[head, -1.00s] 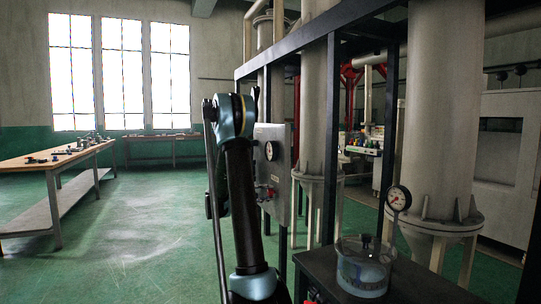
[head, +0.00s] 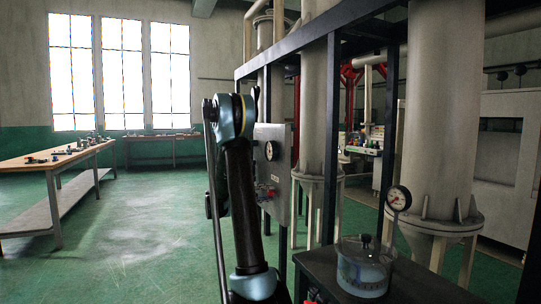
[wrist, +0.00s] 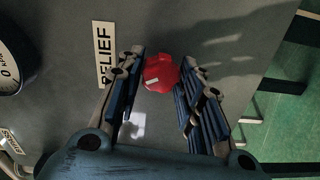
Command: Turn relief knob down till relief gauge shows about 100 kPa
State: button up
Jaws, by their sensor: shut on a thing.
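The red relief knob (wrist: 160,73) shows in the wrist view on a grey panel (wrist: 205,25), beside a white RELIEF label (wrist: 103,52). My gripper (wrist: 162,68) is shut on the knob, with one blue ribbed finger on each side. A gauge (wrist: 10,60) marked kPa is cut off at the left edge of the wrist view; its needle is not in sight. In the head view the panel box (head: 283,160) carries a round white gauge (head: 270,151), too small to read, with red parts (head: 267,191) below it. My gripper is hidden there by my arm.
In the head view a glass vessel (head: 365,272) stands on a dark table at the lower right, with another small gauge (head: 399,198) behind it. Black frame posts (head: 331,140) and large grey columns stand to the right. The green floor at left is open, before a wooden bench (head: 60,160).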

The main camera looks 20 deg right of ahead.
jog(key=shift+s+m, duration=0.1)
jog(key=shift+m, duration=0.3)
jog(key=shift+m, duration=0.9)
dwell(0.4)
jog(key=o, duration=0.7)
jog(key=a, duration=0.6)
